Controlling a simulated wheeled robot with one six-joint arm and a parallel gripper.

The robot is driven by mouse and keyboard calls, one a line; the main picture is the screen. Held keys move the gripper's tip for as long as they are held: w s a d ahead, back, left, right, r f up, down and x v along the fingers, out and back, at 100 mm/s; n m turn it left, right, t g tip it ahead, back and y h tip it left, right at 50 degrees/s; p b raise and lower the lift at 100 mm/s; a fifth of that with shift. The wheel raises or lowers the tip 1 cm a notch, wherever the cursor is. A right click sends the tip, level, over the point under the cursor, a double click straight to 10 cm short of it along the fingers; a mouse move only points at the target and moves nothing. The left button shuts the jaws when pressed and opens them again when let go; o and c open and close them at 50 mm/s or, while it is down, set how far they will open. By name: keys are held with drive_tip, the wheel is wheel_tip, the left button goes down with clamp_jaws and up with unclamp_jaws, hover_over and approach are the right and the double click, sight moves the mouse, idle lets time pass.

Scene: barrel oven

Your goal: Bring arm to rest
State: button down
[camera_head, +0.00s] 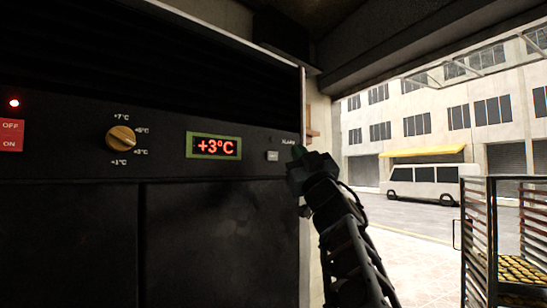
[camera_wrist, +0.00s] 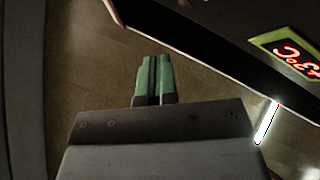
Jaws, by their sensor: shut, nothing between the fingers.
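My gripper (camera_head: 298,151) is raised in front of the right end of a dark control panel (camera_head: 75,165) in the head view. In the wrist view my gripper (camera_wrist: 155,60) shows two green fingers side by side, closed together, with nothing between them. My arm reaches up from the bottom of the head view. The gripper tip overlaps the panel's right edge in the picture; I cannot tell whether it touches.
The panel carries a brass knob (camera_head: 121,138), a +3°C display (camera_head: 214,146), a small white button (camera_head: 273,156) and a red OFF/ON switch (camera_head: 11,135). A rack (camera_head: 478,240) with trays stands at right. An open doorway shows a street and a van (camera_head: 423,183).

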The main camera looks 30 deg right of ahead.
idle(0.4)
drive_tip(key=w+d+f+m+g+h, duration=0.1)
drive_tip(key=d+f+m+g+h, duration=0.35)
drive_tip(key=f, duration=0.35)
drive_tip(key=w+d+f+m+g+h, duration=0.1)
drive_tip(key=d+f+m+g+h, duration=0.3)
drive_tip(key=f+g, duration=0.3)
drive_tip(key=a+f+g+y, duration=0.3)
drive_tip(key=f, duration=1)
drive_tip(key=s+a+f+n+g+y, duration=0.3)
drive_tip(key=s+a+f, duration=0.3)
drive_tip(key=a+f, duration=0.6)
drive_tip(key=s+a+f+n+g+y+b, duration=0.1)
drive_tip(key=s+a+f+n+g+y, duration=0.2)
drive_tip(key=a+f, duration=1)
drive_tip(key=s+g+y, duration=0.1)
drive_tip(key=s+y, duration=0.2)
drive_tip(key=shift+s+a+f+b, duration=0.25)
drive_tip(key=shift+a+f+b, duration=0.05)
drive_tip(key=shift+f, duration=0.1)
